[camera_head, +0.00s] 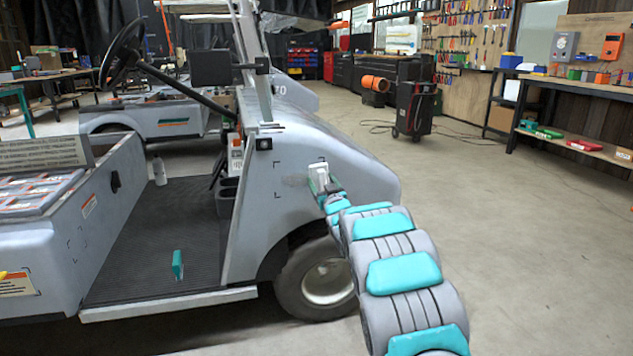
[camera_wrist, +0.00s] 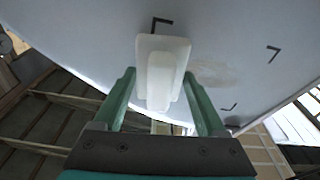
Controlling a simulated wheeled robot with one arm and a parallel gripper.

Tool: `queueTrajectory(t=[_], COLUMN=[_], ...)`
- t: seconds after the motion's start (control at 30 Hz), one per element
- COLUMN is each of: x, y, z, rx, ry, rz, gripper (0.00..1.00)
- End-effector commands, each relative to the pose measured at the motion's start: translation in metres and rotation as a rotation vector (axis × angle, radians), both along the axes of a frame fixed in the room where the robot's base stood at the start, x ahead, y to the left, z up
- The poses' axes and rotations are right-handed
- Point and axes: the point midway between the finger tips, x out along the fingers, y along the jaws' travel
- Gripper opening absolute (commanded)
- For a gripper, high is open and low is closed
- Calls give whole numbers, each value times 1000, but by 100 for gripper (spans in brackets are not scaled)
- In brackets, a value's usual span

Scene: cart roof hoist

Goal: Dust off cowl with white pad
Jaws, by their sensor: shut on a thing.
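The grey cowl (camera_head: 330,150) is the rounded front body of the cart, above its front wheel. It also fills the top of the wrist view (camera_wrist: 90,40). Black corner marks on it frame a faint brownish dusty patch (camera_wrist: 214,72). My gripper (camera_head: 320,186) is at the side of the cowl, shut on the white pad (camera_head: 318,171). In the wrist view the pad (camera_wrist: 163,50) sits between the two green fingers, left of the patch and over the cowl. I cannot tell whether the pad touches the surface. My gripper hides part of the cowl.
A small teal block (camera_head: 178,265) and a pale bottle (camera_head: 159,170) stand on the cart's floor mat (camera_head: 150,225). The steering wheel (camera_head: 122,52) and windscreen post rise left of the cowl. A black wheeled machine (camera_head: 414,105) and a workbench (camera_head: 575,145) stand beyond open concrete floor.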

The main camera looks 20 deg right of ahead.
Motion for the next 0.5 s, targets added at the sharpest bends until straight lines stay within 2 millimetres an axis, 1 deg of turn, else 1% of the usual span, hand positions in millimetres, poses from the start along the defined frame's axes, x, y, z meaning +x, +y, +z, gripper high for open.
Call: queueTrajectory(t=[0.17,0.5], x=[0,2], y=[4,31], z=[-1,-3], rx=[-1,-3], ry=[-1,1], rz=[1,6], gripper=[30,30])
